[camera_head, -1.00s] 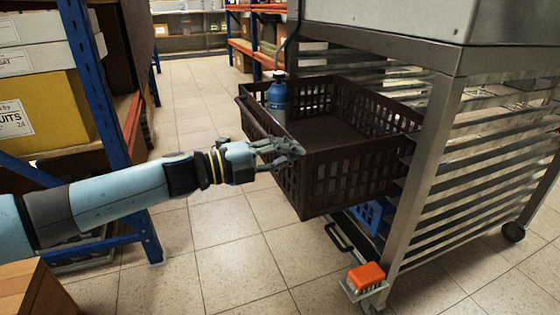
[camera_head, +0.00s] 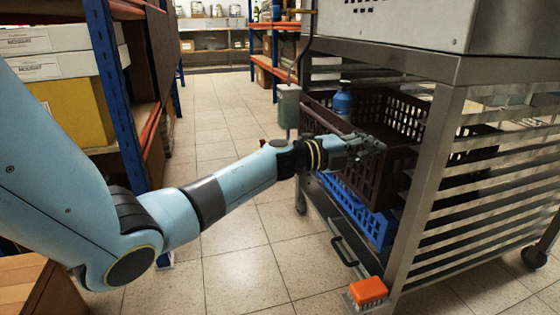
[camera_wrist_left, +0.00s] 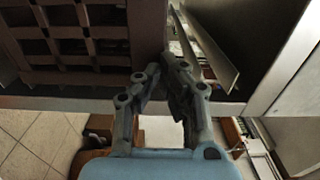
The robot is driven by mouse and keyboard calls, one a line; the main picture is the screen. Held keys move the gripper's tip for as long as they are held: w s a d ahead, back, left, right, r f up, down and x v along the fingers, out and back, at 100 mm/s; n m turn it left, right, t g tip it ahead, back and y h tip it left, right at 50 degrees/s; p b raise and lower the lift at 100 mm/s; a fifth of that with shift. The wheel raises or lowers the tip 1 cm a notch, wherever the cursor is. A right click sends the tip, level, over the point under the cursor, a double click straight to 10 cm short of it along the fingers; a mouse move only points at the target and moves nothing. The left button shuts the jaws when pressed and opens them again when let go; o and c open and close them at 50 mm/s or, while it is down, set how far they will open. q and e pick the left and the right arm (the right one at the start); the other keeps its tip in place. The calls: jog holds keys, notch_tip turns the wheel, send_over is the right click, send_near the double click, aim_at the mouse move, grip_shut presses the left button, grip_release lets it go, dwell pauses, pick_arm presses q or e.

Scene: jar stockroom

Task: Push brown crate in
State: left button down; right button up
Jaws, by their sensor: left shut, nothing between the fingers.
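The brown crate (camera_head: 385,166) is a dark slatted basket sitting in the metal rack, with its front part sticking out on the left side. A blue bottle (camera_head: 342,100) stands in it. My left gripper (camera_head: 376,145) is shut and empty, at the crate's front wall near its top edge. In the left wrist view the shut fingers (camera_wrist_left: 165,75) lie close against the crate's slatted side (camera_wrist_left: 75,45); whether they touch it I cannot tell. My right gripper is in neither view.
A blue crate (camera_head: 362,218) sits below the brown one. A shelf with a blue post (camera_head: 112,80) stands left. The tiled floor between is clear.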

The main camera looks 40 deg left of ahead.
pick_arm(q)
jog(key=b+x, duration=0.1)
jog(key=x, duration=0.7)
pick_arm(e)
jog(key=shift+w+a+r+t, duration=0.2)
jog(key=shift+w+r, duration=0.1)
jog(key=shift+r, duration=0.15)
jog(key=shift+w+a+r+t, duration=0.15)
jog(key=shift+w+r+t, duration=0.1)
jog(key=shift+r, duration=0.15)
pick_arm(q)
jog(key=shift+w+r, duration=0.1)
jog(key=shift+r, duration=0.1)
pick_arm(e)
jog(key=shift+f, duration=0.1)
pick_arm(q)
jog(key=shift+a, duration=0.1)
